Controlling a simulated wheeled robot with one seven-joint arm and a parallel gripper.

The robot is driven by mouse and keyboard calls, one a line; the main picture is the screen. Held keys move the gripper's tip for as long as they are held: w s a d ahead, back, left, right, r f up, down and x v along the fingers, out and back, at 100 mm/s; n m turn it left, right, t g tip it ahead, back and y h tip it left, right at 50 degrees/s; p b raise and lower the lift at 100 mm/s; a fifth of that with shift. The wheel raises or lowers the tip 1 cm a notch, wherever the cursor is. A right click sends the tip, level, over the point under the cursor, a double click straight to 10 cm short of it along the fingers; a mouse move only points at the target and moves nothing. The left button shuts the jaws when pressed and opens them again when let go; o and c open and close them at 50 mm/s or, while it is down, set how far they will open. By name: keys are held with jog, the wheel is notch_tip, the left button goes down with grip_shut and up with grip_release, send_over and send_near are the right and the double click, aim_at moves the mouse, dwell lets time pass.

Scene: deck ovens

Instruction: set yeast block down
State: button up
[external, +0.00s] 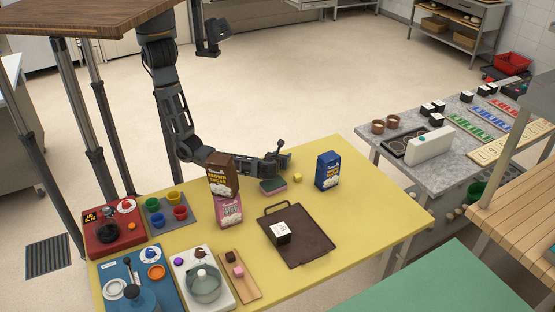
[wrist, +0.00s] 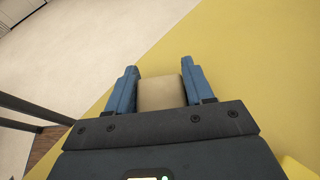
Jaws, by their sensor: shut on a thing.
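My gripper (wrist: 158,80) is shut on a beige block, which I take as the yeast block (wrist: 160,93), with its two blue fingers on either side. In the external view my gripper (external: 283,158) is low near the back edge of the yellow table (external: 365,225). The block is too small or hidden to make out there. In the wrist view the yellow table top lies below and to the right of the block, with pale floor to the left. I cannot tell whether the block touches the table.
A blue carton (external: 327,171) stands right; brown (external: 222,176) and pink (external: 228,211) cartons stand left. A dark tray (external: 308,242) lies in front.

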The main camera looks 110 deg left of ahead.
jog(key=o, duration=1.1)
jog(key=shift+c, duration=0.2)
jog(key=shift+d+r, duration=0.1)
jog(key=v, duration=1.2)
jog(key=shift+b, duration=0.4)
